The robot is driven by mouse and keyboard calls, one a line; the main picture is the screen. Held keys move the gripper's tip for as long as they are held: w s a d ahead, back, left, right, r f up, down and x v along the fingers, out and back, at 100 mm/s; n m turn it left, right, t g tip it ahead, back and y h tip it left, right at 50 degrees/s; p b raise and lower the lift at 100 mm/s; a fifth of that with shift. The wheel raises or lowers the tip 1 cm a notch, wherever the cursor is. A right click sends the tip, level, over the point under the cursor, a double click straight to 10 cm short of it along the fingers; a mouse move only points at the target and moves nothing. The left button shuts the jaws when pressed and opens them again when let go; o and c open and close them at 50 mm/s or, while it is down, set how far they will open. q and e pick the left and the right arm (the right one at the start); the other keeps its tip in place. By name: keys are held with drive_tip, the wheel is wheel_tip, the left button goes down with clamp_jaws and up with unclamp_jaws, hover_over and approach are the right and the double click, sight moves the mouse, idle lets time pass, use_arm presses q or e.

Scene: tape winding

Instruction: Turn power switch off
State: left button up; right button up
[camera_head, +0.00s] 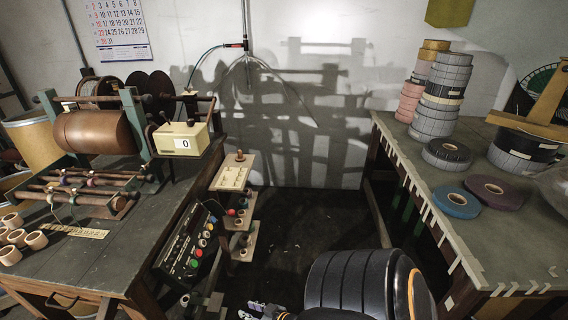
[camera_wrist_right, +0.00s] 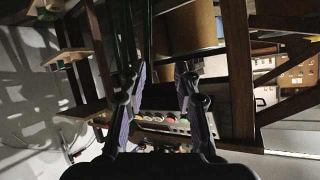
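The black control panel (camera_head: 190,247) hangs at the right side of the left workbench. It carries a column of red, green, white and yellow buttons or knobs; I cannot tell which one is the power switch. My right gripper (camera_head: 255,309) is at the bottom edge of the head view, below and to the right of the panel and apart from it. In the right wrist view my right gripper (camera_wrist_right: 161,82) is open and empty, its two fingers well apart. The panel's coloured buttons (camera_wrist_right: 165,124) show between the fingers, farther away. My left gripper is not in view.
The left workbench (camera_head: 95,255) bears a winding machine with a brown roller (camera_head: 97,132) and a counter box (camera_head: 182,140). A small tiered shelf (camera_head: 233,178) stands right of the panel. The right table (camera_head: 500,240) holds tape rolls. The floor between is open.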

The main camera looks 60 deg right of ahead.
use_arm(q)
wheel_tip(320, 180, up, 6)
drive_tip(key=p, duration=0.5)
use_arm(e)
drive_tip(key=s+a+f+n+g, duration=0.2)
drive_tip(key=s+f+g, duration=0.5)
drive_tip(key=s+f, duration=0.4)
drive_tip(key=s, duration=0.2)
drive_tip(key=shift+s+f+h, duration=0.3)
drive_tip(key=shift+a, duration=0.1)
